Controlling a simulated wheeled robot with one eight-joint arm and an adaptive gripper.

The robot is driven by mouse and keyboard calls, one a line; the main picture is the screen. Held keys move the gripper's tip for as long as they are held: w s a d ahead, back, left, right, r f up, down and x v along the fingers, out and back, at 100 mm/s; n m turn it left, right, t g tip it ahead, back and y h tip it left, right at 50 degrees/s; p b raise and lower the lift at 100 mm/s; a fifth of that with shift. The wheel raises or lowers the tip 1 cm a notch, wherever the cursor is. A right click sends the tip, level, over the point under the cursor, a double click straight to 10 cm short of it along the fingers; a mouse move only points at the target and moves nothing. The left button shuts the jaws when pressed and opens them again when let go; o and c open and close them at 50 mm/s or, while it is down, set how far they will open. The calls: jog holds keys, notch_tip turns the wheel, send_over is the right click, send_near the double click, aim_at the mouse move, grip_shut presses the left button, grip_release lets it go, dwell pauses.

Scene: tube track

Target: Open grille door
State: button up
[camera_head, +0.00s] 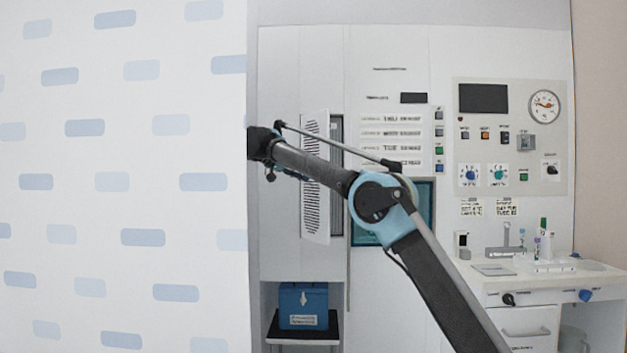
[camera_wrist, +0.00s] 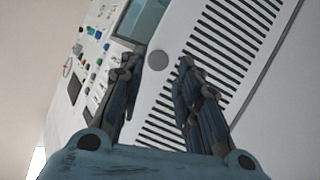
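The white grille door (camera_head: 315,205) is in the tall cabinet in the head view. It stands ajar, angled outward, with a dark gap (camera_head: 337,135) along its right side. In the wrist view the slotted door (camera_wrist: 205,58) fills the right half, tilted in the picture. A round grey knob (camera_wrist: 157,60) shows between the two fingertips. My gripper (camera_wrist: 158,64) is open, one dark finger on either side of the knob. I cannot tell whether it touches the knob or door. In the head view the fingers are hidden behind the patterned panel's edge.
A white panel with blue dashes (camera_head: 130,180) fills the left of the head view. A blue box (camera_head: 303,305) sits on a dark shelf below the door. A control panel (camera_head: 510,135) and a counter (camera_head: 560,275) with tubes stand at the right.

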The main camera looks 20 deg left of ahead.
jog(key=shift+v, duration=1.9)
